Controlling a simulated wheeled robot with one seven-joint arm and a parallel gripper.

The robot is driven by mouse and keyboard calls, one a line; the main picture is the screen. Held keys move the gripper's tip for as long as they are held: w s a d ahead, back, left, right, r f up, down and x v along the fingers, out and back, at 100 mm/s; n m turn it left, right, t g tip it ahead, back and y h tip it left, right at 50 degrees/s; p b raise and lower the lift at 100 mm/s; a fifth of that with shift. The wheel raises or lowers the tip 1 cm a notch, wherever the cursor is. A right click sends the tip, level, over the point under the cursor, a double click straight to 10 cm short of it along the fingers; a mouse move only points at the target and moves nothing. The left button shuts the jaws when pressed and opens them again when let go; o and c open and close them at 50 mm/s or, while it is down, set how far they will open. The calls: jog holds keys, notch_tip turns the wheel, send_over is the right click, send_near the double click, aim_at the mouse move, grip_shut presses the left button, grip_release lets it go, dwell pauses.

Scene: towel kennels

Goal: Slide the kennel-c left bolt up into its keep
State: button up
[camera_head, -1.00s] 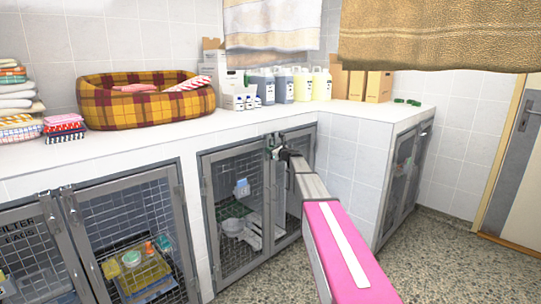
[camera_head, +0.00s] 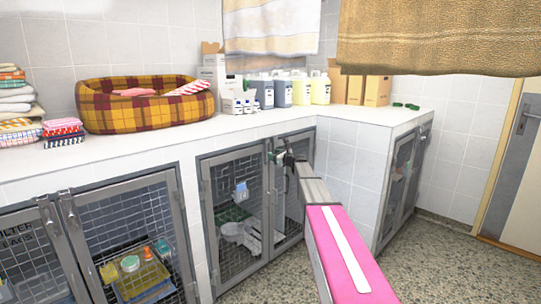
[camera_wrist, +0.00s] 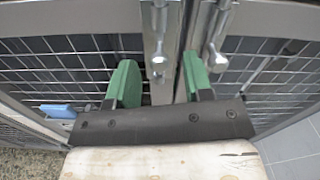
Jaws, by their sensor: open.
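A mesh double-door kennel (camera_head: 206,235) stands under the counter, with my gripper (camera_head: 283,157) at the upper part of its middle seam. No kennel label is readable there. In the wrist view, the left bolt (camera_wrist: 159,40) is a steel rod with a rounded knob, at the meeting edges of the doors. My gripper (camera_wrist: 158,82) is open, its two green fingers on either side of the left bolt's line, with gaps showing. The right bolt (camera_wrist: 216,55) hangs just right of the right finger. The keep cannot be made out.
Another mesh kennel (camera_head: 60,190) is at left and a third (camera_head: 404,170) at right. The counter (camera_head: 200,136) above holds a plaid pet bed (camera_head: 145,112), bottles (camera_head: 300,88) and folded towels (camera_head: 14,100). Speckled floor (camera_head: 440,270) is free at right.

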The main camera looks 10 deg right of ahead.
jog(key=v, duration=0.7)
jog(key=s+a+f+n+g+h, duration=0.2)
jog(key=s+a+f+n+g, duration=0.25)
jog(key=s+f+n, duration=0.55)
jog(key=s+a+f+n+g+h, duration=0.1)
jog(key=s+a+f+n+g, duration=0.4)
jog(key=s+f, duration=0.65)
jog(key=s+d+f+n+g+h, duration=0.1)
jog(key=s+n, duration=0.3)
jog(key=s, duration=0.5)
jog(key=s+d+f+n+g+h, duration=0.1)
jog(key=s+f+n+g+h, duration=0.1)
jog(key=s, duration=0.7)
jog(key=s+d+f+n+g+h, duration=0.1)
jog(key=s+f+n+g+h, duration=0.1)
jog(key=s, duration=0.7)
jog(key=f+n+h, duration=0.1)
jog(key=n+h, duration=0.1)
jog(key=n, duration=0.1)
jog(key=shift+n+h, duration=0.3)
